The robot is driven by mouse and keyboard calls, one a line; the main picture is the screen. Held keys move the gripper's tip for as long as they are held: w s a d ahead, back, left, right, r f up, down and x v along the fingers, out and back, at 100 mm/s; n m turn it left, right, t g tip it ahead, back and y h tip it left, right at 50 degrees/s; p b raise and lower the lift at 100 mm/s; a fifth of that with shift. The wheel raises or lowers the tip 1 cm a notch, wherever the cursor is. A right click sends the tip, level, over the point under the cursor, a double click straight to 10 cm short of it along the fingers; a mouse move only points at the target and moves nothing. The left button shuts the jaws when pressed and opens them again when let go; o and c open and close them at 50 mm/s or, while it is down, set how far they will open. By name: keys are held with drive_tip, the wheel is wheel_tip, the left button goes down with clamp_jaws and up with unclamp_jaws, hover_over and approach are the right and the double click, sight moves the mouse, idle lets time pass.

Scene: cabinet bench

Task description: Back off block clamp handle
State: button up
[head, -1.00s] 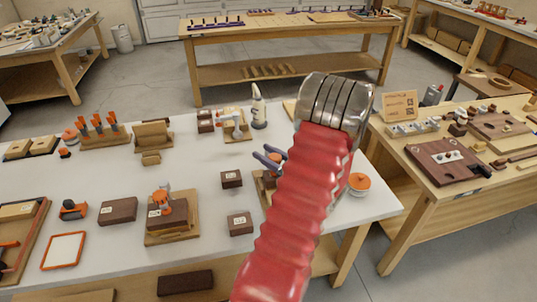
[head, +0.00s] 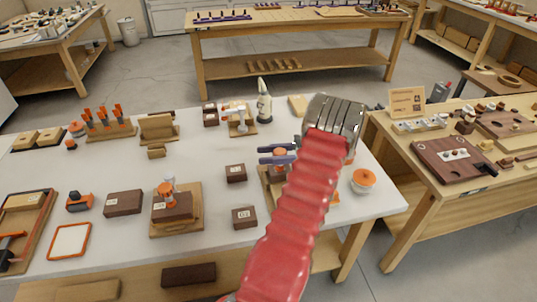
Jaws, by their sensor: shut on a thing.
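My gripper (head: 279,154) has two purple-blue fingers pointing left, at the right part of the white bench, partly behind my red arm. They sit either side of an orange handle (head: 281,153) and are shut on it. Below the handle is a clamp fixture on a wooden base (head: 267,184), mostly hidden by the arm. Another block clamp with an orange top (head: 167,188) stands on a wooden board (head: 184,226) left of it, holding a dark block (head: 173,209).
Dark labelled blocks (head: 236,173) and (head: 244,217) lie just left of the fixture. A white pot with an orange lid (head: 364,178) stands to its right, near the bench edge. A white bottle-shaped thing (head: 264,103) stands behind.

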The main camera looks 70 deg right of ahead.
drive_tip(key=shift+s+a+n+g+y, duration=0.1)
drive_tip(key=shift+a+n+g+y, duration=0.25)
drive_tip(key=shift+n+g+y, duration=0.6)
drive_tip(key=shift+a+t+y, duration=0.1)
drive_tip(key=shift+t+y, duration=0.15)
drive_tip(key=o, duration=1.1)
drive_tip(key=shift+c, duration=0.2)
